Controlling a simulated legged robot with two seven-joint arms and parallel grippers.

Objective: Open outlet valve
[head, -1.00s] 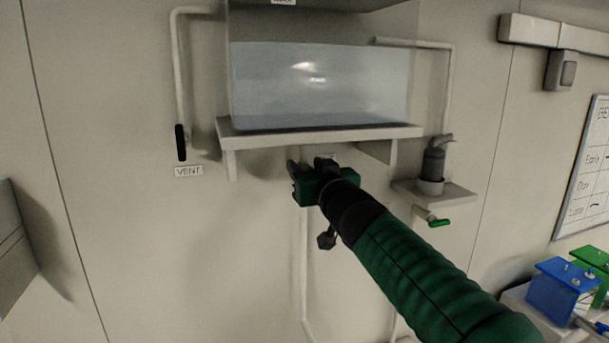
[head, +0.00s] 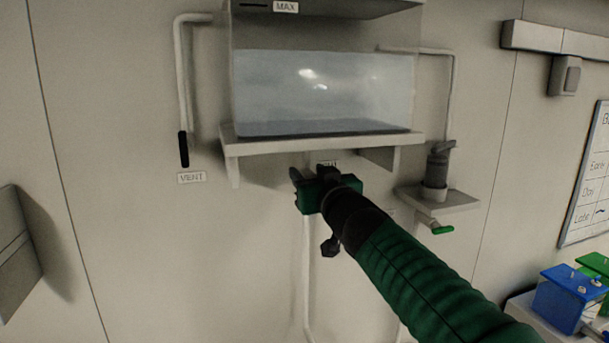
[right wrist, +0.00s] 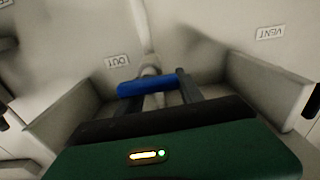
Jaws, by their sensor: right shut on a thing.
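The outlet valve's blue handle (right wrist: 147,85) shows in the right wrist view, below a pale pipe and beside an upside-down OUT label (right wrist: 117,61). My right gripper (right wrist: 157,92) has its two dark fingers at the handle and is shut on it. The handle lies crosswise to the pipe in that view. In the head view my right gripper (head: 309,178) is under the shelf of the water tank (head: 325,90), and it hides the handle there. My left gripper is in neither view.
The tank's shelf (head: 320,143) is just above my right gripper. A black vent handle (head: 183,149) hangs at the left over a VENT label (head: 191,178). A green-handled tap (head: 442,229) is at the right. Blue (head: 568,297) and green boxes stand at lower right.

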